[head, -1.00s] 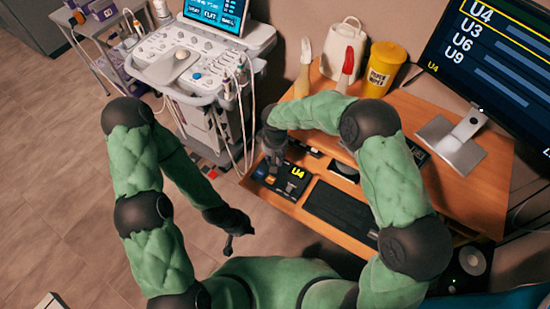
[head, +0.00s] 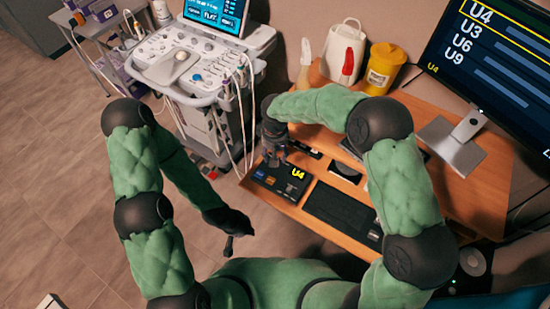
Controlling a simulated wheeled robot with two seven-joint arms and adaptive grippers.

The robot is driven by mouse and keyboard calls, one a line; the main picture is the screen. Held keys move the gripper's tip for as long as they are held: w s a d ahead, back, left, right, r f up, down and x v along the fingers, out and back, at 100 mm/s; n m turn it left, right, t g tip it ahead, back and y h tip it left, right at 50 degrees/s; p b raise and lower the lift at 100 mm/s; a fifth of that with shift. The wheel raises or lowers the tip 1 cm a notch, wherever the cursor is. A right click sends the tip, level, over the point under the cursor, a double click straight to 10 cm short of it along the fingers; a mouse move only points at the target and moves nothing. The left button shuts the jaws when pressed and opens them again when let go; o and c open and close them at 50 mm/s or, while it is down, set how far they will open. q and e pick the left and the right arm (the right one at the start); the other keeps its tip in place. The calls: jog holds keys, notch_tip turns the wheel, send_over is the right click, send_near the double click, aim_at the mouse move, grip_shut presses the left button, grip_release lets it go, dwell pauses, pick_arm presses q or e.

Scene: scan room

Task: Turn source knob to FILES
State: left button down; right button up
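The black source box (head: 282,187) lies on the desk's lower front shelf. It has small blue and orange marks on its left part and a yellow U4 display at its right. The source knob cannot be made out; it is too small or hidden by my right gripper. My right gripper (head: 273,159) points down at the box's back left edge. Its fingertips are small and dark, so I cannot tell whether they are open or touching anything. My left gripper (head: 240,244) hangs open and empty over the floor, left of the shelf and apart from the box.
A black keyboard (head: 340,213) lies right of the box on the shelf. The big monitor (head: 490,62) lists U4, U3, U6 and U9, with U4 outlined. A yellow tub (head: 382,70) and a white container (head: 343,48) stand behind. An ultrasound cart (head: 200,88) with hanging cables stands at left.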

notch_tip(320, 180, up, 8)
jog(key=shift+f, duration=0.15)
dwell(0.6)
